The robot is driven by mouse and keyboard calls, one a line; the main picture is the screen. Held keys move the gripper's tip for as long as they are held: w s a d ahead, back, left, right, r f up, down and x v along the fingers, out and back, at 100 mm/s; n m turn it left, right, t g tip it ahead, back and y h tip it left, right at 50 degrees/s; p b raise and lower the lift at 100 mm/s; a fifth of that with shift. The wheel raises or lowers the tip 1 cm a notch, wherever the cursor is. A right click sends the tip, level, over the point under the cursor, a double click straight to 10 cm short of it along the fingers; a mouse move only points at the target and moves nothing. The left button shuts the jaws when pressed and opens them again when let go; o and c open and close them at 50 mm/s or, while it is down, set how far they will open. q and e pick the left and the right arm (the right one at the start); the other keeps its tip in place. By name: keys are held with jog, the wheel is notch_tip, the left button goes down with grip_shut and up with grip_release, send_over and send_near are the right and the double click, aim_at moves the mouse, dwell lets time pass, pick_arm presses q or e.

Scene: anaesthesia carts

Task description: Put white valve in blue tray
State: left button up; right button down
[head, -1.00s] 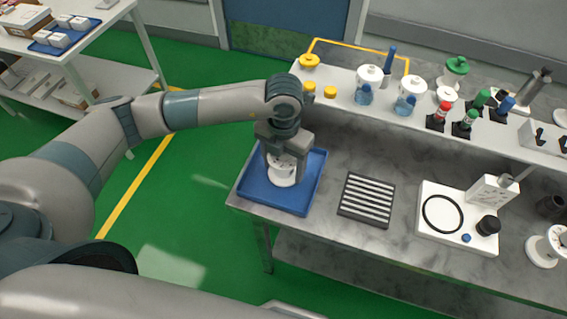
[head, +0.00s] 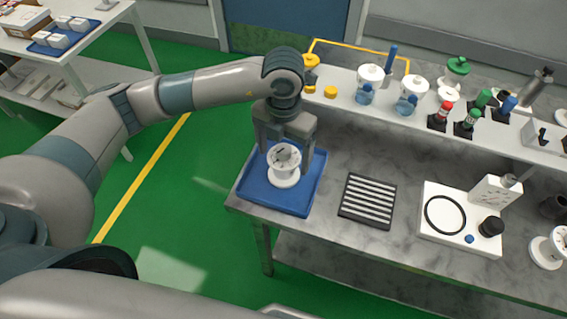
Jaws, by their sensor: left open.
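The white valve (head: 284,166), a spool-like white piece with a round flanged top and base, stands upright in the blue tray (head: 290,204). The tray lies at the left end of the grey bench. My left gripper (head: 285,148) is open just behind and above the valve, its two fingers spread to either side of it. The fingers look apart from the valve. My right gripper is not in view.
A striped black and white rack (head: 367,201) lies right of the tray. A white device with a black ring (head: 461,216) stands further right, near another white flanged piece (head: 548,248). A raised shelf (head: 400,112) behind holds jars and coloured-cap bottles.

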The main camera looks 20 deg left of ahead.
pick_arm(q)
notch_tip(320, 180, up, 7)
jog(key=shift+r+b, duration=0.1)
jog(key=shift+b, duration=0.6)
jog(key=shift+s, duration=0.1)
